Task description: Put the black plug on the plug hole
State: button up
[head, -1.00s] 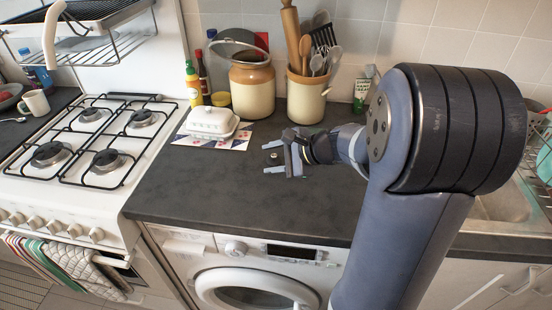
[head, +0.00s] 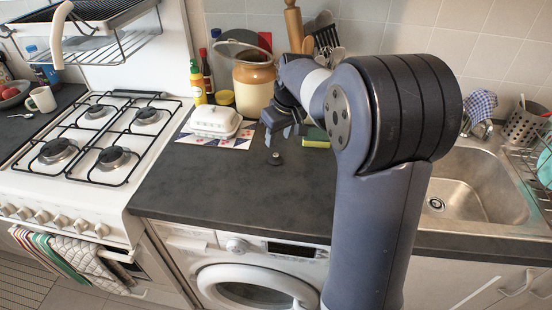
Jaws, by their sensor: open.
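The black plug (head: 275,158) is a small dark disc with a raised middle, lying on the dark grey counter in front of the butter dish. My gripper (head: 279,136) is open and empty, pointing down behind the plug and apart from it. The plug hole (head: 436,203) is the round drain in the floor of the metal sink (head: 480,185) at the right. It is uncovered.
A white butter dish (head: 214,121) stands on a patterned mat left of the gripper. A brown and cream jar (head: 254,84) and a utensil pot are behind. A green and yellow sponge (head: 317,138) lies right of the plug. The front counter is clear.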

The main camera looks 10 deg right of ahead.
aim_at(276, 154)
jog(key=x, duration=0.3)
jog(key=shift+f, duration=0.15)
jog(key=shift+d+p+x, duration=0.2)
jog(key=shift+p+x, duration=0.05)
jog(key=shift+x, duration=1.1)
jog(key=shift+d+p+x, duration=0.2)
jog(key=shift+p+x, duration=0.05)
jog(key=shift+x, duration=1.1)
jog(key=shift+w, duration=0.1)
jog(key=shift+c, duration=0.4)
grip_shut()
